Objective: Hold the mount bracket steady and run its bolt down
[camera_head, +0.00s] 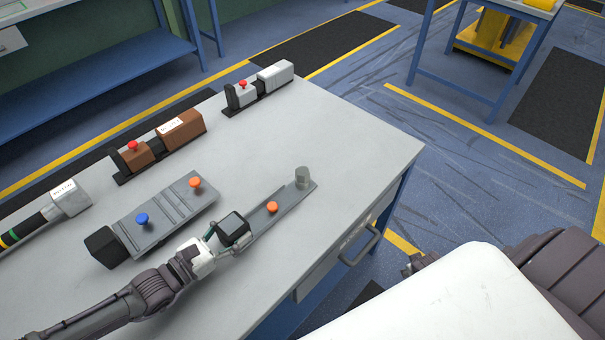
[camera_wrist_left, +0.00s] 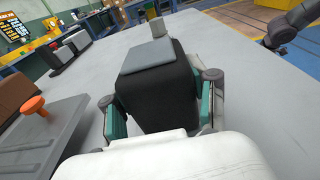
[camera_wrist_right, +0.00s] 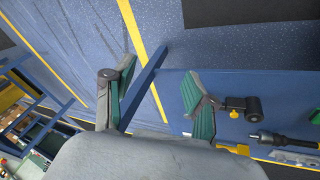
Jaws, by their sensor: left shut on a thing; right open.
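My left gripper (camera_head: 225,241) is shut on a black block (camera_head: 234,227) at the near end of a long grey bracket bar (camera_head: 262,222) on the table. In the left wrist view the black block (camera_wrist_left: 155,95), with a grey top, sits between the green finger pads. An orange knob (camera_head: 272,207) stands midway along the bar.
A stepped grey fixture (camera_head: 163,212) with blue and orange knobs lies left of the bar. Brown (camera_head: 178,130) and light grey (camera_head: 272,77) units with red buttons stand along the back edge. The table's right part (camera_head: 350,140) is clear; a drawer handle (camera_head: 362,247) sticks out below.

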